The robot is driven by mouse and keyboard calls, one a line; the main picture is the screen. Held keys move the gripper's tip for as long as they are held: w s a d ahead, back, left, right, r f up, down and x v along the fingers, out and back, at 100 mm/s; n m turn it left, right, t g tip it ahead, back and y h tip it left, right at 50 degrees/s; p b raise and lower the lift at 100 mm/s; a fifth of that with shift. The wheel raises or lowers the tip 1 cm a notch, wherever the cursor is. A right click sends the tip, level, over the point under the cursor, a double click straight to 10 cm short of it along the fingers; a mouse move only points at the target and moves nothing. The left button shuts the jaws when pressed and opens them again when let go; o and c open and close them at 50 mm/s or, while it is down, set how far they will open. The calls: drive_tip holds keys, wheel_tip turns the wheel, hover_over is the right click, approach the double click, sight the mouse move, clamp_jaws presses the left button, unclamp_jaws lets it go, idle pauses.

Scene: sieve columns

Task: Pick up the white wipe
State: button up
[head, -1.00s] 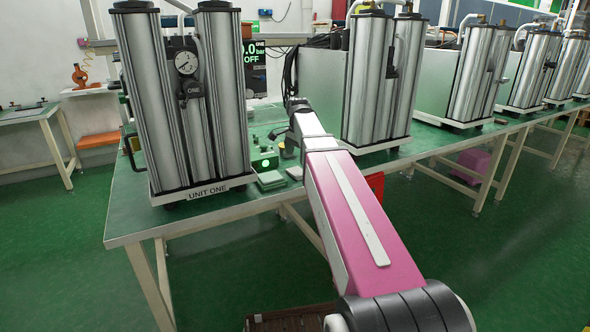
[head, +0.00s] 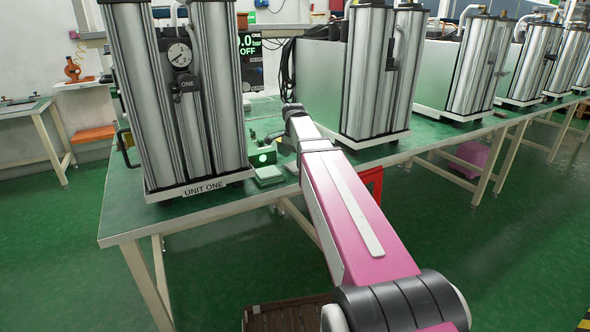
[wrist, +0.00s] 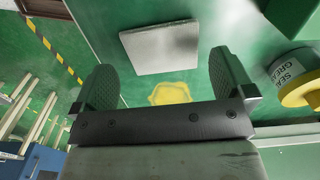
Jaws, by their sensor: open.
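In the wrist view, a flat, square, greyish-white wipe (wrist: 160,46) lies on the green surface, ahead of my gripper and between the directions of its two fingers. My gripper (wrist: 163,72) is open, with its dark ribbed fingers wide apart and nothing between them. In the head view, my arm reaches over the bench beside the unit marked UNIT ONE; the fingers and the wipe cannot be made out there.
A yellow-banded tin of grease (wrist: 298,78) stands right of my gripper. A yellow patch (wrist: 170,93) marks the green surface. The UNIT ONE columns (head: 180,105) and a second column unit (head: 378,80) flank my arm on the bench (head: 125,215).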

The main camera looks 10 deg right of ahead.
sight(293, 166)
drive_tip(key=shift+a+f, duration=0.1)
drive_tip(key=shift+f, duration=1.75)
drive_tip(key=c, duration=0.6)
drive_tip(key=shift+r, duration=0.1)
wheel_tip(293, 166, up, 10)
drive_tip(key=shift+f, duration=0.1)
